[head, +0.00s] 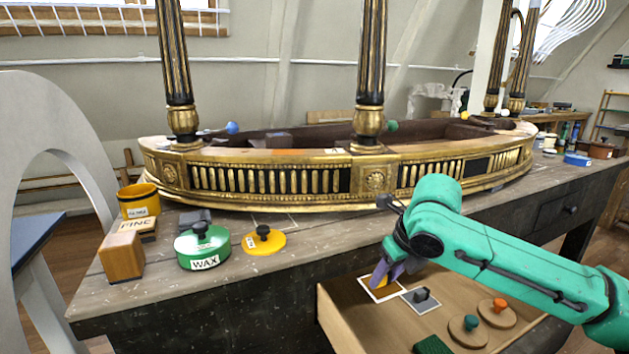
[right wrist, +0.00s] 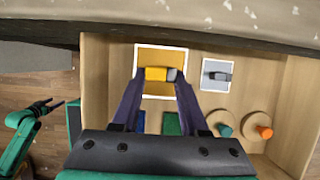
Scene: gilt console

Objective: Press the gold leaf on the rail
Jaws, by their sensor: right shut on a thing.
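The rail is the curved gilt front (head: 290,180) of the console on the bench; a reddish-orange patch (head: 290,152) shows on its top edge. In the drawer lies a white-edged gold square (right wrist: 160,55). My right gripper (right wrist: 160,74) is shut on a yellow block with a grey end, over that square. Whether the block touches the square is unclear. In the head view, the right gripper (head: 383,274) partly hides it. My left gripper (right wrist: 50,103) shows small at the left of the wrist view, its dark prongs apart and empty.
Beside the gold square lies a grey one (head: 421,299) with a dark knob. Round wooden lids with green (head: 470,325) and orange (head: 498,309) knobs are nearby. A WAX tin (head: 202,248), yellow lid (head: 264,240), wooden block (head: 121,257) and yellow pot (head: 139,201) stand on the bench. Columns rise from the console.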

